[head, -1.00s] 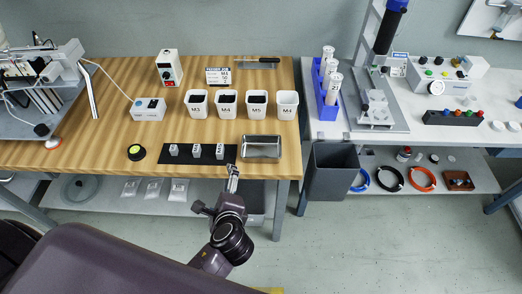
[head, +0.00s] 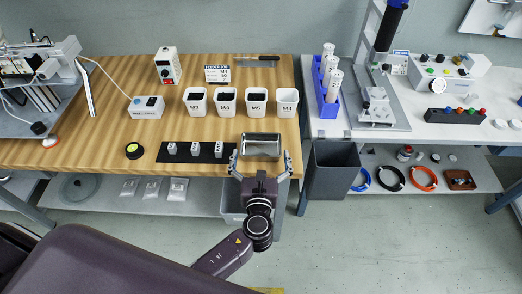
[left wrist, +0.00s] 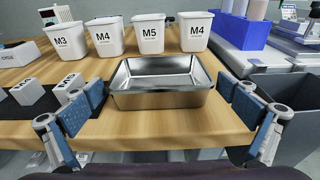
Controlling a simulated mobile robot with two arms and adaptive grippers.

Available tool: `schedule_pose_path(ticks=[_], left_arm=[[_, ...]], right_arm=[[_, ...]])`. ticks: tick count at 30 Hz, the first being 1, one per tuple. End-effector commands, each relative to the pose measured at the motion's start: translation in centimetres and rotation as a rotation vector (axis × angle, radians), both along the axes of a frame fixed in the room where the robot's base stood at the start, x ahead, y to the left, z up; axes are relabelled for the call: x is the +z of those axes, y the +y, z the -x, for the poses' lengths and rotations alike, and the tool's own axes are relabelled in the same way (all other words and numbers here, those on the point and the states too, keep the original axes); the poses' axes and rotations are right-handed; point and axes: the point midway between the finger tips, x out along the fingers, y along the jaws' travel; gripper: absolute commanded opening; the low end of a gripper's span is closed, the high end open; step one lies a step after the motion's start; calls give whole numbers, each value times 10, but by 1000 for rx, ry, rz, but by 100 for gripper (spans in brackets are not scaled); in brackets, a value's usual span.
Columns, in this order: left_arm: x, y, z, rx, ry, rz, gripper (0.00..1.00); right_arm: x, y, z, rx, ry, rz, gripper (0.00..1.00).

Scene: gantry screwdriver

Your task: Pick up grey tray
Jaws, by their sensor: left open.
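The grey tray (head: 261,153) is a shiny, empty metal tray near the front right edge of the wooden table. It also shows in the middle of the left wrist view (left wrist: 160,100). My left gripper (head: 260,164) is open at the table's front edge. In the left wrist view its blue-padded fingers (left wrist: 162,112) stand wide apart, one on each side of the tray's near part, with gaps between them and the tray walls. My right gripper is not in view.
White bins labelled M3, M4 and M5 (head: 256,102) stand behind the tray. A black mat (head: 184,156) with small labelled blocks lies to its left. A dark grey bin (head: 332,172) hangs right of the table.

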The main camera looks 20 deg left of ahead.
Motion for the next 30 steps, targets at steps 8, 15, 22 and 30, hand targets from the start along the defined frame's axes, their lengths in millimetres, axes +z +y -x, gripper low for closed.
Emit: schedule_pose_path(ticks=[8, 15, 22, 30], left_arm=[[-7, 10, -33, 1, 0, 2, 100], [-6, 10, -34, 0, 1, 2, 100], [-6, 10, -34, 0, 1, 2, 75], [-6, 10, -34, 0, 0, 3, 61]], right_arm=[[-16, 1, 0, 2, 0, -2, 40], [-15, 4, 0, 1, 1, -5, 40], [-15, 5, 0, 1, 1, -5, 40], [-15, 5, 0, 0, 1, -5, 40]])
